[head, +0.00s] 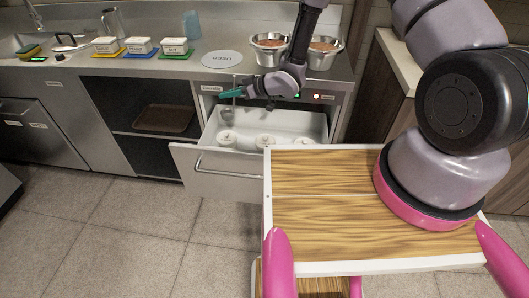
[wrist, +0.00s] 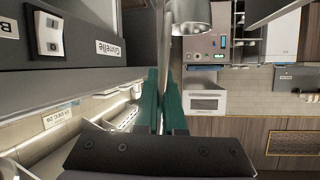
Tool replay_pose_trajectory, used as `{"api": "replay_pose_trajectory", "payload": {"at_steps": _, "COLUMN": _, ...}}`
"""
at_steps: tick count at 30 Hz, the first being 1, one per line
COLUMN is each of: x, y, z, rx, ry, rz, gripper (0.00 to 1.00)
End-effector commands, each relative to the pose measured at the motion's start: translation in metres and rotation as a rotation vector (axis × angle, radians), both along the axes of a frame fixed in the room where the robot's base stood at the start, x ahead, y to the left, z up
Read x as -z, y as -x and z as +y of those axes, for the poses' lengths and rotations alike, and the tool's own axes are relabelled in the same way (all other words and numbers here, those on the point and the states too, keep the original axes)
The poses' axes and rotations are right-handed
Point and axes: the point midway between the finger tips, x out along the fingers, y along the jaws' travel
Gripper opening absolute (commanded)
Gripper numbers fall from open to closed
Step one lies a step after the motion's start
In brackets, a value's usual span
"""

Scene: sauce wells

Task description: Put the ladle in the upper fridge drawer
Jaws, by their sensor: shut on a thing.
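My gripper (head: 231,93), with green fingers, is shut on the ladle, above the left part of the open upper fridge drawer. The ladle's metal bowl (head: 228,113) hangs below the fingers, over the drawer; whether it touches anything there I cannot tell.
Two metal bowls of brown food (head: 270,42) sit in the counter above the drawer, beside a round grey lid (head: 222,59). Labelled white boxes (head: 138,46) stand further left. A wood-topped surface (head: 330,222) covers the drawer's near right part. The floor at left is clear.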

Motion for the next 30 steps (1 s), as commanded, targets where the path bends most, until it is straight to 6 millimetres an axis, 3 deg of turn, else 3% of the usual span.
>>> {"api": "replay_pose_trajectory", "payload": {"at_steps": 8, "x": 0.030, "y": 0.000, "z": 0.000, "rx": -0.001, "ry": 0.000, "rz": 0.000, "gripper": 0.00}}
{"api": "replay_pose_trajectory", "payload": {"at_steps": 30, "x": 0.168, "y": 0.002, "z": 0.000, "rx": -0.002, "ry": 0.002, "rz": 0.000, "gripper": 0.00}}
